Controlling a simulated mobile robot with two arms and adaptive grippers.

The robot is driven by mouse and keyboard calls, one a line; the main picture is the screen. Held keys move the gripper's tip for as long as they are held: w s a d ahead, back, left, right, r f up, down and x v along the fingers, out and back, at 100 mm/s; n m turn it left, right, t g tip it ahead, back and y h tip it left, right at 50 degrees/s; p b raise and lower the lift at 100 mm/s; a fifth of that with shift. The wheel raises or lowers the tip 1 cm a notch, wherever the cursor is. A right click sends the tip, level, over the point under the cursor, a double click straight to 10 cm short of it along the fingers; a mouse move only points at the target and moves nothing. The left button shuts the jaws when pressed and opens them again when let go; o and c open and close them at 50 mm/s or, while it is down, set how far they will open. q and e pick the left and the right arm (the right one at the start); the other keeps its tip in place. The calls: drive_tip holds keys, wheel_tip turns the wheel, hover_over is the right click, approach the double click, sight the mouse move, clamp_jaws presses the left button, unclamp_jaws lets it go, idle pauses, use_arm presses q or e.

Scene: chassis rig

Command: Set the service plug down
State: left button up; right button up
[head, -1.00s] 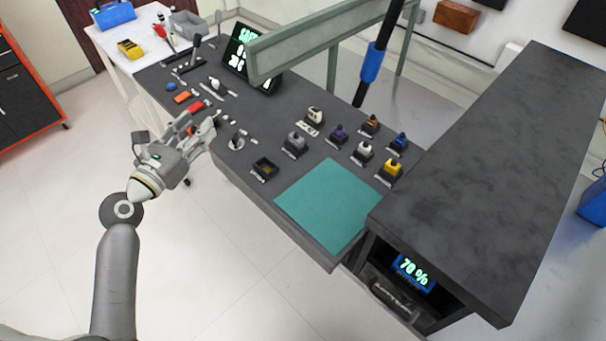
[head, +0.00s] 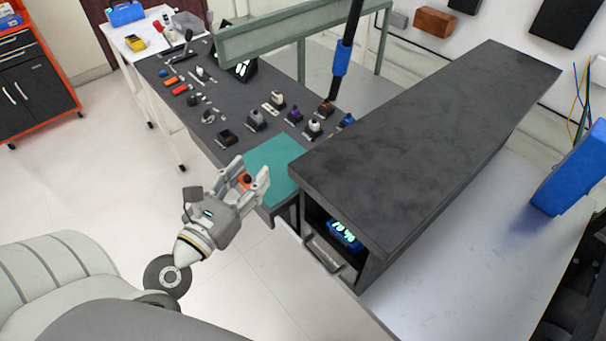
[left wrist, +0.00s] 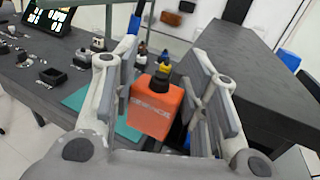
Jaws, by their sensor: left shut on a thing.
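The service plug (left wrist: 153,108) is an orange block with a black knob on top and a label on its front. My left gripper (head: 247,180) is shut on it. In the left wrist view it sits upright between the two finger pads. In the head view the plug (head: 245,180) shows small between the fingers, over the near edge of the teal mat (head: 273,158). I cannot tell its height above the mat. My right gripper is not in view.
The dark bench holds several knobbed plugs, including a grey one (head: 256,121) and a purple one (head: 294,116), behind the mat. A dark raised cabinet (head: 420,120) stands right of the mat, with a lit display (head: 345,232) inside. A green frame (head: 300,33) spans the back.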

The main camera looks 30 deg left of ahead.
use_arm(q)
drive_tip(key=w+a+f, duration=0.1)
drive_tip(key=w+f, duration=0.2)
drive_tip(key=w, duration=0.1)
drive_tip(key=w+a+f+b, duration=0.1)
drive_tip(key=w+f, duration=0.2)
drive_tip(key=w, duration=0.1)
drive_tip(key=w+a+f, duration=0.1)
drive_tip(key=w+f, duration=0.2)
drive_tip(key=w, duration=0.1)
drive_tip(key=shift+w+a+f+b, duration=0.15)
drive_tip(key=shift+w+a+b, duration=0.05)
drive_tip(key=shift+w+b, duration=0.2)
drive_tip(key=shift+w+f, duration=0.15)
drive_tip(key=shift+f, duration=0.05)
drive_tip(key=shift+w+f+b, duration=0.25)
drive_tip(key=shift+f+b, duration=0.55)
drive_tip(key=shift+f, duration=0.4)
drive_tip(key=shift+a+f, duration=0.15)
drive_tip(key=shift+f, duration=0.45)
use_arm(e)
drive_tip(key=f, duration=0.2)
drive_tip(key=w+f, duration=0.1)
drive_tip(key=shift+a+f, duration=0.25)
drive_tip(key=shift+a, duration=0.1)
